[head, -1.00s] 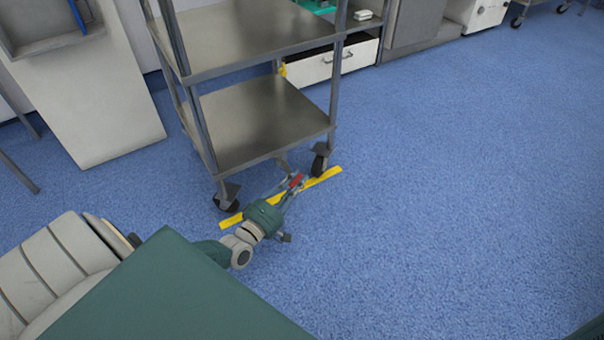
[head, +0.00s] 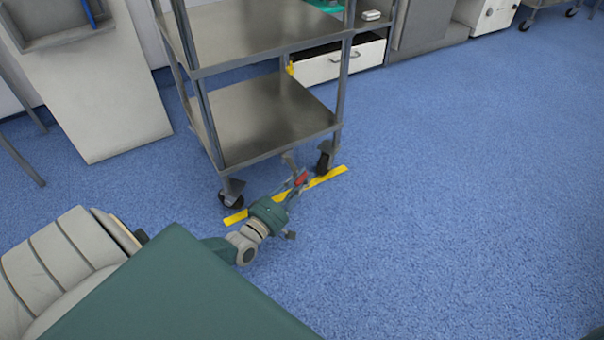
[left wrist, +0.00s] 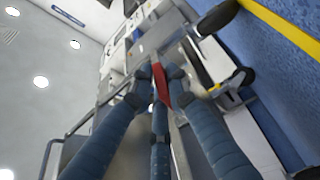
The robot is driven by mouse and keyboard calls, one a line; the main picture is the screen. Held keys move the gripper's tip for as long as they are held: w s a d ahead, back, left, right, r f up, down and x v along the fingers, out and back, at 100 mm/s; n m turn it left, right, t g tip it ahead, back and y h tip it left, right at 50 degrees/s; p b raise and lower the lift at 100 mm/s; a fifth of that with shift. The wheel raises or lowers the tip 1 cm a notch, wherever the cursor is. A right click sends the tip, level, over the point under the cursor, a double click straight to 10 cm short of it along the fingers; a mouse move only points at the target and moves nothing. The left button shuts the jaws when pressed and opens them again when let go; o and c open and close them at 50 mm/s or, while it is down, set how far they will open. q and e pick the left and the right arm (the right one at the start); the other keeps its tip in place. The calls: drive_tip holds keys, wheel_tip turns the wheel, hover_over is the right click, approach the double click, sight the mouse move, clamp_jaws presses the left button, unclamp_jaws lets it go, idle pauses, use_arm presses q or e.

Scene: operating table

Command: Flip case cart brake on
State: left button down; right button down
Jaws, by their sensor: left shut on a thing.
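The case cart (head: 262,120) is a grey metal shelf cart on black casters. Its red brake pedal (head: 301,178) is low at the near side, between the left caster (head: 231,194) and the right caster (head: 324,161). My left gripper (head: 299,182) reaches down to the pedal and is shut on it. In the left wrist view the red pedal (left wrist: 161,84) lies between the fingertips of the left gripper (left wrist: 158,88). The fingers partly cover the pedal, and I cannot tell whether it is up or down. My right gripper is not in view.
A yellow floor strip (head: 325,183) runs under the cart's near edge. A white panel-sided unit (head: 100,95) stands left of the cart. A white drawer cabinet (head: 325,65) is behind it. The blue floor (head: 460,190) to the right is clear.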

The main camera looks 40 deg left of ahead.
use_arm(q)
drive_tip(key=shift+s+d+f, duration=0.1)
drive_tip(key=shift+s+f, duration=0.1)
drive_tip(key=shift+f, duration=0.5)
drive_tip(key=c, duration=1.7)
unclamp_jaws()
drive_tip(key=shift+o, duration=0.2)
drive_tip(key=shift+w+r, duration=0.1)
drive_tip(key=shift+r, duration=0.1)
drive_tip(key=s, duration=1.2)
drive_tip(key=shift+f, duration=0.45)
